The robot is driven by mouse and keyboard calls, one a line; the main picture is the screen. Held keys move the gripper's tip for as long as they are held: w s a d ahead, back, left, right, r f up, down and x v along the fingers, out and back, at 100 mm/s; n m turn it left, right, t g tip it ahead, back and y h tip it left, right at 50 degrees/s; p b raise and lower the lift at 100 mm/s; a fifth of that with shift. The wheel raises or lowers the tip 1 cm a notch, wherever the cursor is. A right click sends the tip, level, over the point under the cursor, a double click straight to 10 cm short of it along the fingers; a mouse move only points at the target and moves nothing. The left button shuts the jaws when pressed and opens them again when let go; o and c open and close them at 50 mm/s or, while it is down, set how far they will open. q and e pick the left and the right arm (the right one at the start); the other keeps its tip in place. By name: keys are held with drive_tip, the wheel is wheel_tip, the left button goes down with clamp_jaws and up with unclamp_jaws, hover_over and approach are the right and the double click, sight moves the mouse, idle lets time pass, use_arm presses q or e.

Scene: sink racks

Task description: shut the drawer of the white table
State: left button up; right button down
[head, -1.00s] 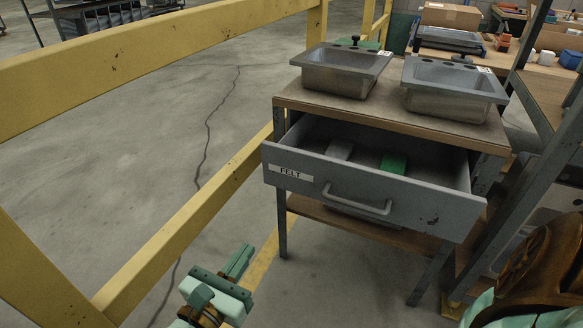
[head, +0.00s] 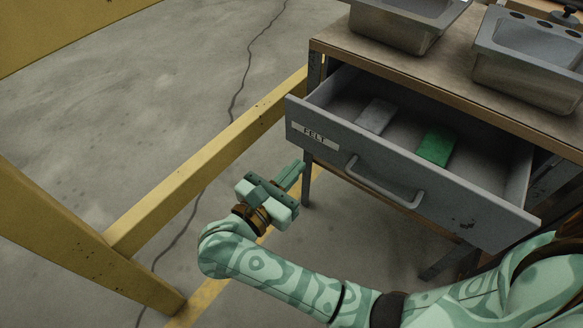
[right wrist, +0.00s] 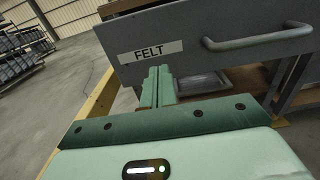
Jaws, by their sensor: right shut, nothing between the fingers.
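The table is wood-topped with grey metal legs, not white; its top (head: 480,88) is at the upper right of the head view. Its grey drawer (head: 460,207) stands pulled out, with a FELT label and a bar handle (head: 385,183). My right gripper (head: 294,174) is shut and empty, left of the handle and in front of the drawer's left end. In the right wrist view its closed fingers (right wrist: 158,84) point at the drawer front (right wrist: 215,30), just below the label; the handle (right wrist: 258,42) is to the right. I cannot tell whether they touch. My left gripper is out of view.
A grey block (head: 375,115) and a green block (head: 437,147) lie in the drawer. Two metal sinks (head: 405,22) (head: 530,62) stand on the tabletop. A yellow rail frame (head: 190,165) runs along the left, close to my right gripper. Open concrete floor lies beyond it.

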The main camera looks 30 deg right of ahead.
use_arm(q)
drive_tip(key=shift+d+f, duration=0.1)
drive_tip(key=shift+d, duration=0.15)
use_arm(e)
drive_tip(key=shift+w+d, duration=0.1)
drive_tip(key=shift+d, duration=0.2)
